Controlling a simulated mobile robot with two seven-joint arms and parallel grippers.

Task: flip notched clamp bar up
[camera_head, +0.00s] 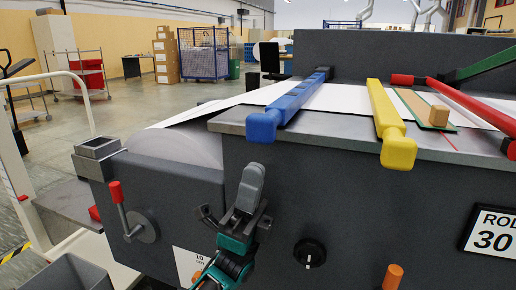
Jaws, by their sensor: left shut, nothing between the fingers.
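Several clamp bars lie across the white paper web on top of the dark machine. The blue bar (290,101) is nearest the left and shows small breaks in its outline toward its far end. The yellow bar (385,112) is to its right, with a thick squared near end. A red bar (470,100) runs at a slant at the right. I cannot tell for sure which bar is the notched one. My left gripper (252,180) is shut and empty, pointing up in front of the machine's front panel, below the blue bar's near end and apart from it. My right gripper is not in view.
A green bar (488,64) slants at the upper right. The front panel carries a black knob (309,254), an orange knob (393,277) and a red-handled crank (118,203).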

